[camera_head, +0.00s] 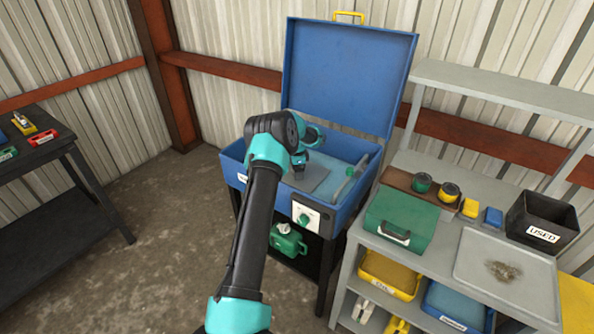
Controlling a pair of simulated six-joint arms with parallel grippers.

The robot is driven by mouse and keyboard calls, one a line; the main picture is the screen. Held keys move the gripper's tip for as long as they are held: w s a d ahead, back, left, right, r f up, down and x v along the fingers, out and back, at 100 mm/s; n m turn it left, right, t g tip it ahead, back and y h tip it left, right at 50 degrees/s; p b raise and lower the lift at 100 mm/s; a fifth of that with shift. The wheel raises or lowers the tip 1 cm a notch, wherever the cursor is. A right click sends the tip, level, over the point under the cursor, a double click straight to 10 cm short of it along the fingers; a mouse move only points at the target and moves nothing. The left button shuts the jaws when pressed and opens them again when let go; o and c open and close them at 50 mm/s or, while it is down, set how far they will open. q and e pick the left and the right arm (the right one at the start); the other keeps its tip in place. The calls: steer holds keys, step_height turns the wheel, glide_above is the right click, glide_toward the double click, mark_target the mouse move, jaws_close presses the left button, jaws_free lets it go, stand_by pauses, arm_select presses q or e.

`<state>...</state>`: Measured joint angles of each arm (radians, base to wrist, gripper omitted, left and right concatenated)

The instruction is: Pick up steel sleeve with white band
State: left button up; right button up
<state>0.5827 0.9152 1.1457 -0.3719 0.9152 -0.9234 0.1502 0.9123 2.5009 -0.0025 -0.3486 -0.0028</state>
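I cannot make out a steel sleeve with a white band for certain. A small pale item (21,119) sits on a yellow holder on the left bench, too small to identify. One arm of mine, which I take as the left, rises from the bottom, left of centre, and reaches over the open blue washer basin (232,170). My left gripper (300,172) is at its far end, low over the basin near a grey plate (317,182). The wrist covers most of it, so its fingers and anything between them are unclear. My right gripper is not in view.
The basin's blue lid (350,80) stands open behind. A grey hose (350,180) rises at the basin's right. The right bench holds a green box (400,222), a wooden rack (400,181), a grey tray (505,265) and a black USED bin (541,220). A dark bench (60,165) stands left.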

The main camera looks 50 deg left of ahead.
arm_select(q)
steer(key=shift+c, duration=0.3)
steer(key=shift+r, duration=0.1)
steer(key=c, duration=1.2)
steer(key=shift+o, duration=0.2)
steer(key=shift+r, duration=4.95)
